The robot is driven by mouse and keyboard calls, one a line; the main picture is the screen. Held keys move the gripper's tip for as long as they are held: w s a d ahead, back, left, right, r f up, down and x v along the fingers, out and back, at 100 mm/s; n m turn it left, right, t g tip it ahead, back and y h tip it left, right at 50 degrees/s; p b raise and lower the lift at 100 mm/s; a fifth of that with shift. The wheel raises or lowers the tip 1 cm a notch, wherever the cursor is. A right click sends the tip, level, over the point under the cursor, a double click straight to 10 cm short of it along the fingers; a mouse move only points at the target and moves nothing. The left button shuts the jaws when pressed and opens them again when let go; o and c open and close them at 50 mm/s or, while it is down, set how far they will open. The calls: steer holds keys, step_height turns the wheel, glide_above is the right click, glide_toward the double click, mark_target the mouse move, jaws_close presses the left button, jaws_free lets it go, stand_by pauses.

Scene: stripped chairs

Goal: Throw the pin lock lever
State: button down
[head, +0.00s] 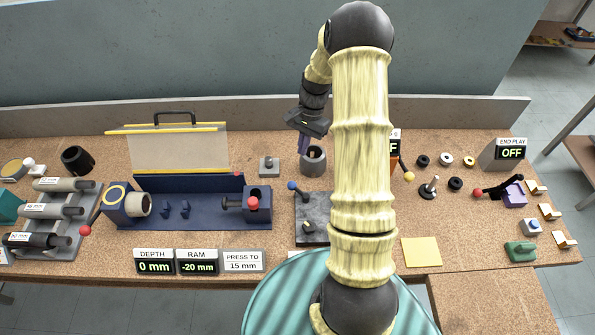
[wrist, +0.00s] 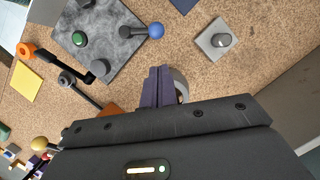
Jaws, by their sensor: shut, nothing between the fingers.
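No lever in view carries a readable pin lock label, so I cannot tell which one it is. A lever with a blue ball knob (head: 292,186) is at the dark grey plate (head: 311,232); the knob also shows in the wrist view (wrist: 156,30). Red-knobbed levers stand at the left (head: 86,230) and at the right (head: 478,192), and a yellow knob (head: 409,176) shows beside my arm. My gripper (head: 302,150) is shut and empty, pointing down by a grey hollow cylinder (head: 314,166). In the wrist view its fingers (wrist: 158,72) partly hide that cylinder, apart from the blue knob.
A blue press fixture (head: 205,215) with a raised clear guard (head: 180,152) stands at left. A small grey block (head: 269,166) is left of the cylinder. Displays (head: 197,262) line the front edge. A yellow pad (head: 421,251) lies right of my arm, which hides the bench middle.

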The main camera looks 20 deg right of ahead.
steer(key=p+x, duration=0.2)
steer(key=x, duration=0.8)
steer(key=shift+a+n, duration=0.45)
steer(key=shift+n, duration=0.15)
stand_by(0.5)
steer(key=shift+a+n, duration=0.3)
steer(key=shift+n, duration=0.1)
steer(key=a+n, duration=0.1)
steer(key=a+n+g+h+b, duration=0.1)
steer(key=shift+s+n, duration=0.2)
steer(key=shift+n, duration=0.2)
steer(key=shift+s+a+n+h, duration=0.35)
steer(key=shift+a+n, duration=0.2)
steer(key=shift+n, duration=0.55)
steer(key=shift+s+a+n+h, duration=0.3)
steer(key=shift+a+n, duration=0.3)
steer(key=shift+n, duration=0.5)
steer(key=shift+s, duration=0.1)
steer(key=shift+r, duration=0.1)
steer(key=p+v, duration=0.6)
steer(key=v, duration=0.3)
steer(key=shift+w+r, duration=0.35)
